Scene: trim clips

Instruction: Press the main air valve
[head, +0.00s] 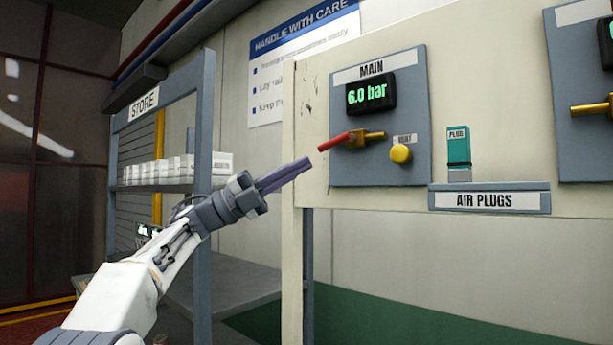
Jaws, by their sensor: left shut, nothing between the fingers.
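The main air panel (379,120) is a grey plate labelled MAIN on a cream board. Its display (371,93) reads 6.0 bar in green. Below it the main air valve (350,140) has a red lever on a brass body, with the lever pointing left and slightly down. A yellow button (401,153) with a small label above it, hard to read, is to the right of the valve. My left gripper (309,162) is shut and empty, its fingers pointing right and up, just left of and below the red lever tip, with a small gap in the picture. My right gripper is not in view.
A teal plug (458,147) stands at the AIR PLUGS holder (490,198), right of the panel. Another grey panel with a brass valve (591,107) is at the right edge. A STORE shelf (205,130) with white boxes (178,168) stands behind my left arm.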

